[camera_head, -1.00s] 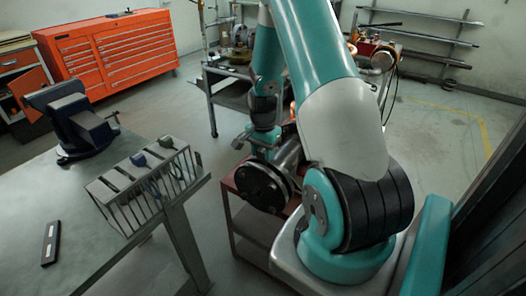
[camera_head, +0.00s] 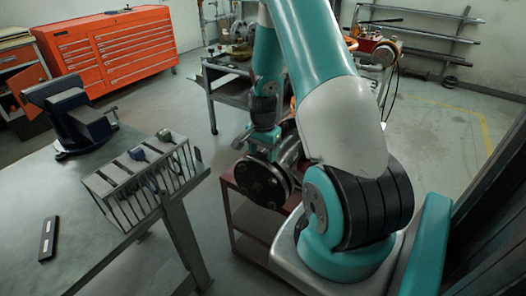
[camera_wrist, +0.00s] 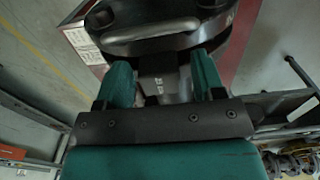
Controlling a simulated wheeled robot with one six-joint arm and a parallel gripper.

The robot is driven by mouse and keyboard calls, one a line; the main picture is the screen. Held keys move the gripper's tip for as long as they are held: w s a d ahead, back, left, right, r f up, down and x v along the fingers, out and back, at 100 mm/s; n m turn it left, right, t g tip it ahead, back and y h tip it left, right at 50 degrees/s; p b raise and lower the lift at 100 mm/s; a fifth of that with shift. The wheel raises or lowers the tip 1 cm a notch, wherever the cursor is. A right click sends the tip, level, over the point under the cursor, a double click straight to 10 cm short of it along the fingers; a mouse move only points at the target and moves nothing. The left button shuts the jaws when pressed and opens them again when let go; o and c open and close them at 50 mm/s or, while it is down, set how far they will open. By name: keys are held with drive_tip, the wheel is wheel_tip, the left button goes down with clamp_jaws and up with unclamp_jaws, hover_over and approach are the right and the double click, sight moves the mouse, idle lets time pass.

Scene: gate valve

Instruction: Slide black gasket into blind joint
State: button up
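The blind joint (camera_head: 263,183) is a round black bolted flange on a grey pipe, right of the bench in the head view. Its rounded dark edge also fills the top of the wrist view (camera_wrist: 165,40). My gripper (camera_head: 262,142) is at the upper side of the joint in the head view, its fingertips hard to make out. In the wrist view its two teal fingers (camera_wrist: 162,82) stand on either side of a dark grey tab with small white marks, apparently the black gasket (camera_wrist: 158,80). The gasket's far part is hidden, so I cannot tell whether it is inside the joint.
A slotted metal rack (camera_head: 147,180) holding several tools stands on the grey bench (camera_head: 85,225). A blue vise (camera_head: 70,115) and a small black bar (camera_head: 48,238) are also there. A red cart (camera_head: 250,225) is below the joint. An orange tool cabinet (camera_head: 108,48) is behind.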

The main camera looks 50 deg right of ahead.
wheel_tip(320, 180, up, 18)
drive_tip(key=b, duration=0.1)
drive_tip(key=shift+f+b, duration=0.25)
drive_tip(key=shift+b, duration=0.05)
idle(0.7)
drive_tip(key=a+r+n+t+y, duration=0.15)
drive_tip(key=a+n, duration=0.35)
drive_tip(key=a, duration=0.5)
drive_tip(key=a+r+n+g, duration=0.1)
drive_tip(key=a+r+n, duration=0.2)
drive_tip(key=a+n, duration=0.55)
drive_tip(key=s+a+r+n+y, duration=0.1)
drive_tip(key=s+a+n, duration=0.4)
drive_tip(key=a, duration=0.5)
drive_tip(key=s+a+r+n+y, duration=0.1)
drive_tip(key=s+a+n, duration=0.5)
drive_tip(key=s+a, duration=0.3)
drive_tip(key=shift+s+a+y, duration=0.35)
drive_tip(key=shift+s, duration=0.25)
